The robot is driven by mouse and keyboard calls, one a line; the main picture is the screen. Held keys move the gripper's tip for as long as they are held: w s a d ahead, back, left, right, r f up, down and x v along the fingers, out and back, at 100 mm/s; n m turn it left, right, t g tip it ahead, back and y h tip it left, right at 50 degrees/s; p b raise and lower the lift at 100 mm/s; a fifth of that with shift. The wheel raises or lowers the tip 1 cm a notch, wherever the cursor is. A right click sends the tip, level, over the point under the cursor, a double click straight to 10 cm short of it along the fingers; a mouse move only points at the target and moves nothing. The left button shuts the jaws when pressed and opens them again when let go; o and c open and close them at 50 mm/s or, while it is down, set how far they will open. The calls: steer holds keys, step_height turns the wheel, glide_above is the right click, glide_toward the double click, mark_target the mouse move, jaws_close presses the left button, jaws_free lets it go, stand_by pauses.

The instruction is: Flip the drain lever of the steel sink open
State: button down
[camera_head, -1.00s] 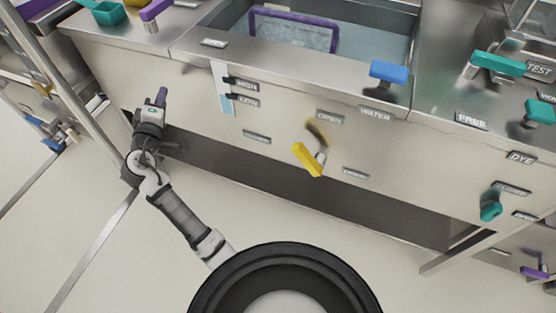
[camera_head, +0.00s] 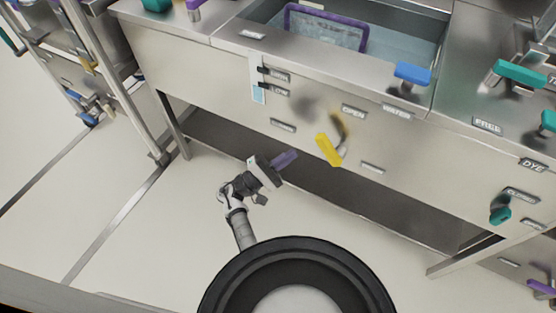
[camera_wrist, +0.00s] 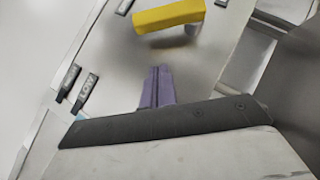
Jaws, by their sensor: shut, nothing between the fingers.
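The steel sink (camera_head: 215,95) holds water and has a yellow drain lever (camera_head: 328,150) on its front panel. In the wrist view the yellow lever (camera_wrist: 168,15) lies across the top, beyond my fingertips. My gripper (camera_head: 286,158) is shut and empty, its purple fingers pointing right toward the lever, with a gap between. The fingers also show in the wrist view (camera_wrist: 158,86), together and apart from the lever.
A blue handle (camera_head: 412,74) sits on the sink's front rim by the WATER label. A level gauge (camera_head: 258,88) is on the panel's left. A teal lever (camera_head: 500,215) is at right. A metal post (camera_head: 118,85) stands at left. Open floor lies below the sink.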

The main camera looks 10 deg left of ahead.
mark_target(324, 144)
steer(key=d+r+p, duration=0.2)
steer(key=d+r, duration=0.2)
steer(key=d, duration=0.2)
steer(key=shift+w+r+p, duration=0.15)
steer(key=shift+w+p, duration=0.25)
steer(key=shift+w, duration=0.05)
steer(key=shift+r+m+g, duration=0.25)
steer(key=shift+m+g, duration=0.25)
steer(key=r+m+g+y, duration=0.1)
steer(key=m, duration=0.1)
steer(key=d+r+m+g+p, duration=0.1)
steer(key=d+r+m+g+y+p, duration=0.1)
steer(key=m, duration=0.1)
steer(key=shift+s+d+r+m+g+y, duration=0.2)
steer(key=shift+s+d+m+g+y, duration=0.1)
steer(key=shift+s, duration=0.1)
steer(key=shift+s+d+r, duration=0.1)
steer(key=shift+d, duration=0.05)
steer(key=shift+d+p, duration=0.15)
steer(key=shift+p, duration=0.15)
